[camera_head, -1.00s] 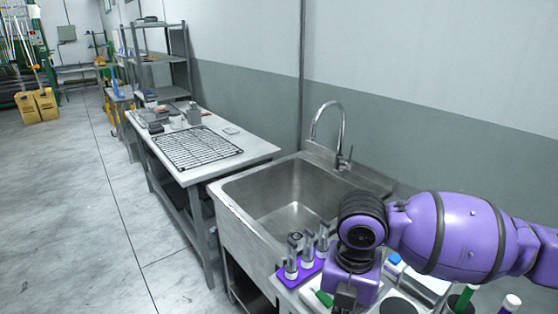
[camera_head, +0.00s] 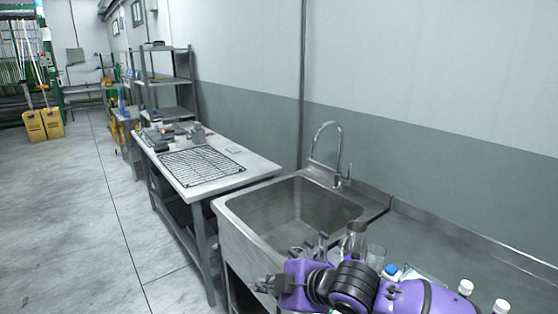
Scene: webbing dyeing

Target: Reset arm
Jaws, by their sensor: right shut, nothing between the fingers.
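My right arm is purple with black joint rings and comes in from the lower right in the head view. My right gripper (camera_head: 266,285) is at its left end, in front of the steel sink's near corner, pointing left. Its fingers are small and dark; it looks shut, with nothing held. My left gripper is not in the picture. The arm hides much of the counter's near part.
The steel sink (camera_head: 232,225) with a curved faucet (camera_head: 341,150) stands beside the arm. Metal pieces, a glass jug (camera_head: 354,240) and white-capped bottles (camera_head: 466,287) stand close behind the arm. A table (camera_head: 250,172) with a black wire rack (camera_head: 200,166) is farther left.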

